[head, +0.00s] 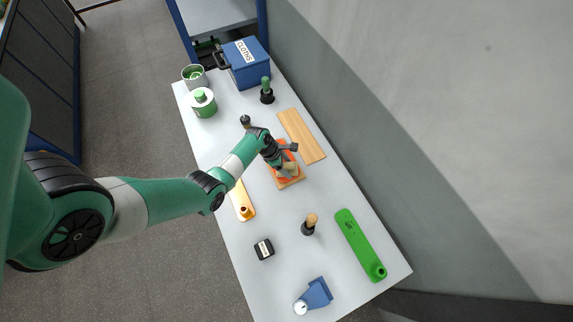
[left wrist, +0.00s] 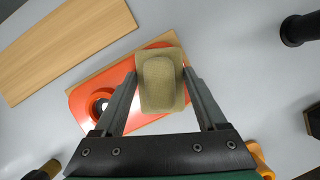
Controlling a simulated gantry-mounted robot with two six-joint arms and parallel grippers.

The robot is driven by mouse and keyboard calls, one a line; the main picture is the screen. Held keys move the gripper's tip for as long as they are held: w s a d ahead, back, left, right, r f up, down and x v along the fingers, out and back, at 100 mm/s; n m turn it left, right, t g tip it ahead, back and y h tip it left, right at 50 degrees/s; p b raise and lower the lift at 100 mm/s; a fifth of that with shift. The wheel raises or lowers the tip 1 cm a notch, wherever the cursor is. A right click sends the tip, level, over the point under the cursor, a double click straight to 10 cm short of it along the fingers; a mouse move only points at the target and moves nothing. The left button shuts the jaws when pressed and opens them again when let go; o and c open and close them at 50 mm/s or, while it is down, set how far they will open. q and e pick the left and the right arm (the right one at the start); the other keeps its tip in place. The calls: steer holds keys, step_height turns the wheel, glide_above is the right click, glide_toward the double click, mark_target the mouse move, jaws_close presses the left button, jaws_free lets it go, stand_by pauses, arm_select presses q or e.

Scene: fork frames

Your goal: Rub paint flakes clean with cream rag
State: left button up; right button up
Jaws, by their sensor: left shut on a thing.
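My left gripper (head: 287,160) is over the orange part (head: 274,171) near the middle of the table. In the left wrist view, the gripper (left wrist: 160,85) is shut on a cream rag (left wrist: 160,82), a folded pad held between its two fingers. The rag also shows in the head view (head: 290,170). It covers part of the orange part (left wrist: 85,100), which has a dark round hole and lies on a wooden board (left wrist: 95,75). I cannot tell whether the rag touches it. No paint flakes can be made out; the rag hides the surface beneath. My right gripper is out of view.
A bare wooden plank (head: 301,136) lies behind. A blue CLOTHS box (head: 250,70) and green cans (head: 203,104) stand at the far end. A yellow-orange part (head: 241,200), black block (head: 264,249), wood-topped tool (head: 309,225), green part (head: 360,245) and blue gauge (head: 318,293) lie nearer.

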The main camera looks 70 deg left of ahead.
arm_select(q)
steer(key=shift+d, duration=0.5)
steer(key=shift+w+d+f, duration=0.1)
steer(key=shift+d+f, duration=0.05)
steer(key=shift+d, duration=0.05)
steer(key=shift+a, duration=0.1)
steer(key=shift+s+a, duration=0.2)
steer(key=shift+a, duration=0.45)
steer(key=shift+d+p, duration=0.1)
steer(key=shift+p, duration=0.2)
